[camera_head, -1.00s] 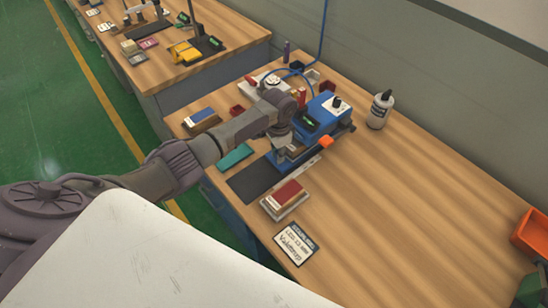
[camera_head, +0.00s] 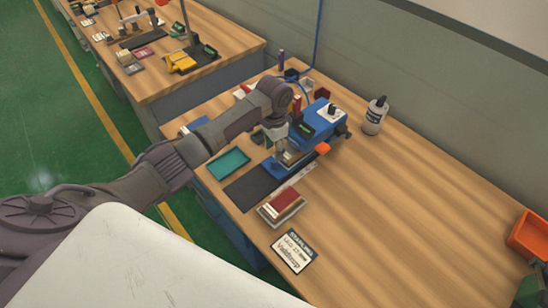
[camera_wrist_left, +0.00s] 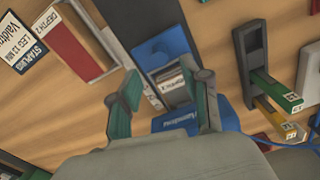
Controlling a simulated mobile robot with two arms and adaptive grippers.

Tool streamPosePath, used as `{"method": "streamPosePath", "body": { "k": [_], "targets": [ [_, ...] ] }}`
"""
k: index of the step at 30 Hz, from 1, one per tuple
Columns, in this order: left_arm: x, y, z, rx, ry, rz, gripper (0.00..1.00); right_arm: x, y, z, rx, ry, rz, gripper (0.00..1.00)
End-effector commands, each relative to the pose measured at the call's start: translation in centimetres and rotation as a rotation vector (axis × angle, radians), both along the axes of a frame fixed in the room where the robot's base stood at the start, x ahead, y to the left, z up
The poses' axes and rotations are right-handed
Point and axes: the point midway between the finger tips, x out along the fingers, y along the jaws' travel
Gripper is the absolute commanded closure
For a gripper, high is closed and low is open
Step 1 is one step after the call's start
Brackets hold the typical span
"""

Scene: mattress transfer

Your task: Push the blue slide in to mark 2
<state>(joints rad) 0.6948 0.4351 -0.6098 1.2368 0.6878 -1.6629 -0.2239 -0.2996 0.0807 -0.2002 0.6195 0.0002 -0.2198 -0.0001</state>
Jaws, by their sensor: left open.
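The blue stapling machine (camera_head: 318,117) stands on the wooden bench. A low blue part (camera_head: 273,167), seemingly the slide, lies at its front, beside the black plate (camera_head: 250,188) and a pale marked strip (camera_head: 300,176). My left gripper (camera_head: 279,146) is over the machine's front end and partly hides it. In the left wrist view my gripper (camera_wrist_left: 165,97) is open, its green-padded fingers apart on either side of a grey metal part (camera_wrist_left: 174,86) of the machine. Contact with the slide cannot be told. The mark numbers are not readable.
A red-topped block (camera_head: 284,203) and a stapling label card (camera_head: 292,251) lie in front of the machine. A teal tray (camera_head: 228,163) is to its left. The bench's right side is largely clear up to an orange bin (camera_head: 528,232).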

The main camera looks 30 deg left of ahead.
Motion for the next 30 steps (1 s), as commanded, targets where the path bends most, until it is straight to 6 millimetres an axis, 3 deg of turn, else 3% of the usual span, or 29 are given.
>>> {"method": "streamPosePath", "body": {
  "k": [3, 10, 26, 30],
  "targets": [
    [0.1, 0.1, 2.5, 0.001, -0.004, 0.001, 0.53, 0.0, 0.0, 0.0, 0.0, 0.0, 0.0, 0.6],
    [0.1, 0.0, 5.1, 0.0, 0.0, 0.001, 0.53, 0.0, 0.1, 0.0, 0.001, 0.0, 0.0, 0.6],
    [0.0, 0.0, 5.4, 0.001, 0.001, 0.001, 0.53, 0.0, 0.1, 0.0, 0.001, 0.0, 0.0, 0.6],
    [-0.9, -0.8, 4.4, -0.006, -0.001, -0.008, 0.53, 0.0, 0.1, 0.0, 0.001, 0.0, -0.001, 0.6]
  ]
}}
